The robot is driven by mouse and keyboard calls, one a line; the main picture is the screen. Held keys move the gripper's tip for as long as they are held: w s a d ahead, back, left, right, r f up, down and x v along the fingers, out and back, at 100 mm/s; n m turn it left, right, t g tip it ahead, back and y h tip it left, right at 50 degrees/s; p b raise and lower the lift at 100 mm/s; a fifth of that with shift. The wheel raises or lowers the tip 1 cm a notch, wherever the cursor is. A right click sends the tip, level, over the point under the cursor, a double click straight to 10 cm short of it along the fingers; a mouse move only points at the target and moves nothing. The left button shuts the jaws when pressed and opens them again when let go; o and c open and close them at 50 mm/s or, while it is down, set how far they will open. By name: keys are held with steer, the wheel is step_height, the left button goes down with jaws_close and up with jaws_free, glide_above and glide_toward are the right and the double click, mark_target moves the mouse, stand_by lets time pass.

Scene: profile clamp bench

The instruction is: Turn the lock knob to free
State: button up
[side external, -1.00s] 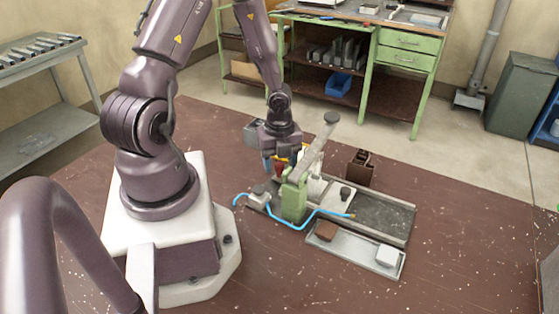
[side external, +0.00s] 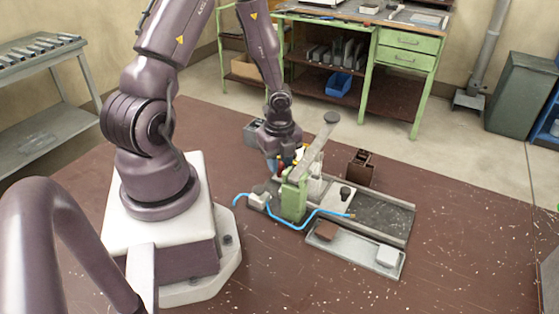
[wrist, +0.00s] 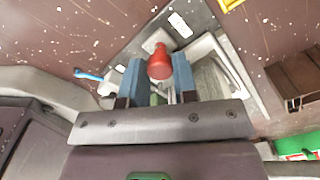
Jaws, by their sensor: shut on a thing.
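A red knob (wrist: 160,63) shows in the wrist view between the two blue fingers of my gripper (wrist: 159,78), which is shut on it. In the side external view my gripper (side external: 278,164) points down behind the clamp, and its fingers largely hide the knob there. The clamp has a green body (side external: 293,202) and a long grey lever (side external: 312,152) slanting up to the right, with a dark round end. The markings around the knob cannot be made out.
A light blue hose (side external: 322,211) runs along the front of the clamp. A grey tray (side external: 352,257) with a brown block (side external: 326,231) and a white block (side external: 387,255) lies in front. A dark brown slotted block (side external: 361,167) stands behind. Bare brown floor lies to the right.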

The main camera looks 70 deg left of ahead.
mark_target(280, 164)
steer(key=n, duration=1.1)
steer(key=shift+n, duration=2.2)
steer(key=o, duration=0.9)
steer(key=shift+o, duration=0.2)
steer(key=shift+r, duration=0.1)
step_height(280, 164, up, 13)
